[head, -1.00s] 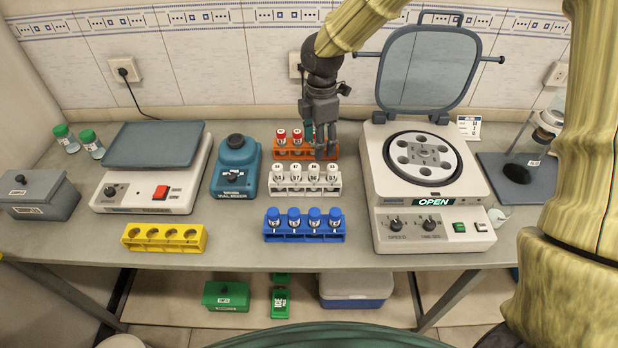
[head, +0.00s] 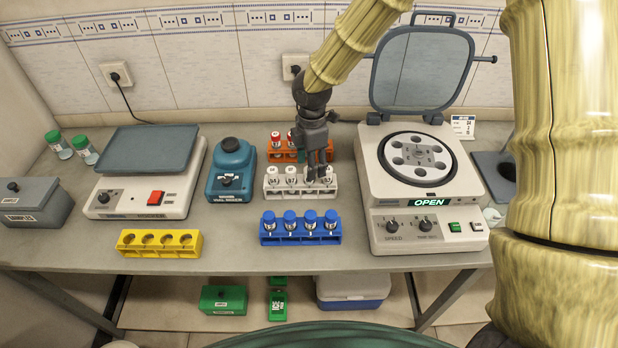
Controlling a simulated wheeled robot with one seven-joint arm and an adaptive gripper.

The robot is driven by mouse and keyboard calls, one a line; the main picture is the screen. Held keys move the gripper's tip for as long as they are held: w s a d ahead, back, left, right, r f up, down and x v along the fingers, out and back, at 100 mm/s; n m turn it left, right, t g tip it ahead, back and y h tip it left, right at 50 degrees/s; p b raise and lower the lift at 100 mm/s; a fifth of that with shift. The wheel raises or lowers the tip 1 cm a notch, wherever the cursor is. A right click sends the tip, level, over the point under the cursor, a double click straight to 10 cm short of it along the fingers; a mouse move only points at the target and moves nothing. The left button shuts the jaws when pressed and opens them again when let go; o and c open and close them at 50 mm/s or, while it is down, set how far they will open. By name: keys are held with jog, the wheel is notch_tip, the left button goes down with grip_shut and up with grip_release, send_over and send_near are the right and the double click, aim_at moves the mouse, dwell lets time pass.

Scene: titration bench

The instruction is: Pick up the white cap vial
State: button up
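White cap vials (head: 290,174) stand in a row in the white rack (head: 283,194), in the middle of the bench. My gripper (head: 317,175) points down over the right part of this rack, its fingertips at the height of the caps there. The fingers partly hide the vials at the right end. I cannot tell whether the fingers are around a cap or just in front of or behind it, nor how far apart they are.
The orange rack (head: 284,155) with red cap vials is behind, the blue rack (head: 300,238) with blue cap vials in front. The open centrifuge (head: 385,222) stands close on the right, the vortex mixer (head: 231,170) on the left. The yellow rack (head: 160,250) looks empty.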

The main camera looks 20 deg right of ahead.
jog(key=f, duration=0.1)
jog(key=f+p, duration=0.1)
jog(key=shift+w+a+f, duration=0.15)
jog(key=shift+w+f, duration=0.05)
jog(key=shift+f, duration=0.1)
jog(key=shift+f+p, duration=0.3)
jog(key=shift+f, duration=0.55)
jog(key=c, duration=1)
